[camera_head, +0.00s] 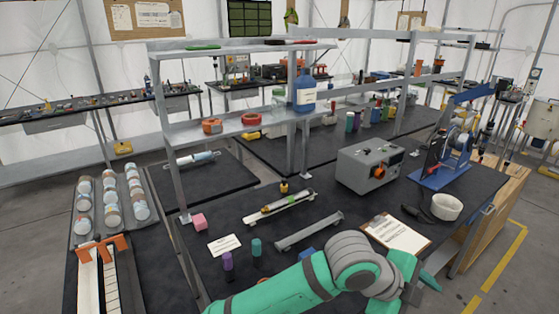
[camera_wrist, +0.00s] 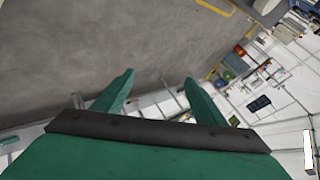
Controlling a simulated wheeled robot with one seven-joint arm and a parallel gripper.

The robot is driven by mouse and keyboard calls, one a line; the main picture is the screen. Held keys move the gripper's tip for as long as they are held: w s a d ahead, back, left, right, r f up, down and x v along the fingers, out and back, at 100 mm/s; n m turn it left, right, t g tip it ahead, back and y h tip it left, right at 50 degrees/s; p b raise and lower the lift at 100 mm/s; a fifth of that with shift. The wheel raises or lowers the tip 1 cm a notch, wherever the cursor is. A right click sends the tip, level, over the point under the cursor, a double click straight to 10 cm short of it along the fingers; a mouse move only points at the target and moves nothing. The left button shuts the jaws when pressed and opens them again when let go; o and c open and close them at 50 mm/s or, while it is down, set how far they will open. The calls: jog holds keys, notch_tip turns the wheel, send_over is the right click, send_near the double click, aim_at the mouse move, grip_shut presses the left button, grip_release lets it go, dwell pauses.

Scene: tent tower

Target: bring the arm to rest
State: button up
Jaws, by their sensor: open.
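My arm (camera_head: 290,288) is green and grey and reaches across the front of the black workbench (camera_head: 330,222) in the head view. It bends at a grey joint near the bench's front edge. One green fingertip (camera_head: 430,281) shows beyond the forearm at the right; the rest of the gripper is hidden there. In the wrist view my gripper (camera_wrist: 158,82) has its two green fingers spread apart. Nothing is between them. The bare grey floor (camera_wrist: 80,45) and a white tent wall lie behind them.
Near the arm are a clipboard (camera_head: 396,234), a grey rail (camera_head: 308,231), and purple and teal cylinders (camera_head: 227,261). A white bowl (camera_head: 446,207), a grey box (camera_head: 369,165) and a blue stand (camera_head: 440,177) are farther right. A metal shelf (camera_head: 230,125) rises behind. Open floor lies at the right.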

jog(key=w+d+r+n+t+h, duration=0.4)
jog(key=r+n+t+h, duration=0.35)
jog(key=n, duration=0.25)
jog(key=a+f+n+t+y, duration=0.8)
jog(key=a+f+n+t, duration=0.1)
jog(key=a+f+n, duration=0.55)
jog(key=s+a+f+n+y, duration=0.4)
jog(key=s+a+f+y, duration=0.15)
jog(key=s+f, duration=0.2)
jog(key=s+a+f+y, duration=0.1)
jog(key=s+a+f, duration=0.1)
jog(key=s+a, duration=0.2)
jog(key=s+a+f+g+y, duration=0.1)
jog(key=s+a+f, duration=0.2)
jog(key=s, duration=0.8)
jog(key=s+a+f+m+g+y, duration=0.1)
jog(key=s+a+f, duration=0.1)
jog(key=s+a, duration=0.4)
jog(key=shift+s+a+f, duration=0.25)
jog(key=shift+s+f, duration=0.1)
jog(key=shift+s, duration=0.35)
